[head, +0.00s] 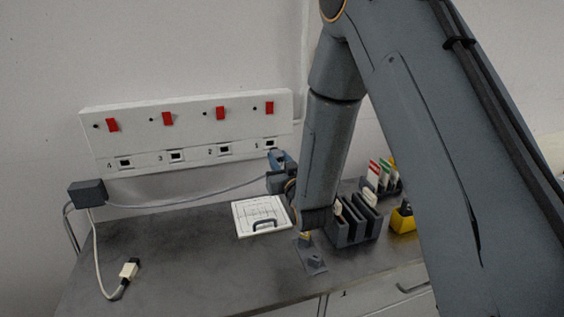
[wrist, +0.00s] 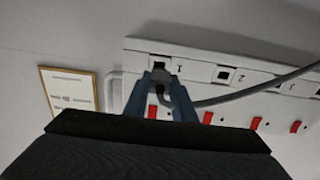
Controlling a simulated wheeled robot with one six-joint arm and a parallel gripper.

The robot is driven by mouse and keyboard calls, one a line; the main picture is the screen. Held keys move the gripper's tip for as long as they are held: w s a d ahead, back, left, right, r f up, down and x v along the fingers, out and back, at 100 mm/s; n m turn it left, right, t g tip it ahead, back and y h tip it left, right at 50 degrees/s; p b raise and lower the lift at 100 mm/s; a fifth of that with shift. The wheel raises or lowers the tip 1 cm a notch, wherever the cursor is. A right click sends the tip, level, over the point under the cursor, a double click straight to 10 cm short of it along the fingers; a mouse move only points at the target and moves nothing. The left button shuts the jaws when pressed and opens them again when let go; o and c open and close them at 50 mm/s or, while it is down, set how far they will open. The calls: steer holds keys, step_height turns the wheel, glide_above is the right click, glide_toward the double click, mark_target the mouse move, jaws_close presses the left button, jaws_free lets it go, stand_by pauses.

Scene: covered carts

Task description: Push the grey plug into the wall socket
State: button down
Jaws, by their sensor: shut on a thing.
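The white wall socket panel (head: 190,130) carries a row of dark sockets numbered 4 to 1 from left to right, with red switches above. My gripper (head: 283,160) is at the right end of the panel, by socket 1 (head: 270,143). In the wrist view my gripper (wrist: 163,92) is shut on the grey plug (wrist: 161,79), with a finger on each side. The plug's front is right at socket 1 (wrist: 158,66); whether it is partly inside is unclear. Its grey cable (wrist: 225,97) trails off to the right there.
The cable runs to a dark box (head: 87,193) at the left. A white plug (head: 129,268) lies on the worktop (head: 185,255). A white board (head: 260,216), dark rack (head: 350,222) and yellow item (head: 402,220) stand near my arm. The front left worktop is mostly clear.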

mark_target(276, 154)
steer(key=shift+x, duration=1.15)
steer(key=shift+w+b, duration=0.4)
steer(key=shift+b, duration=0.45)
stand_by(0.8)
steer(key=shift+b+x, duration=0.8)
steer(key=shift+x, duration=0.95)
steer(key=c, duration=1.4)
jaws_free()
steer(key=shift+s, duration=0.1)
steer(key=b+v, duration=0.2)
steer(key=v, duration=0.5)
steer(key=shift+s+d+b, duration=0.1)
steer(key=shift+s+b, duration=0.2)
steer(key=shift+s, duration=0.05)
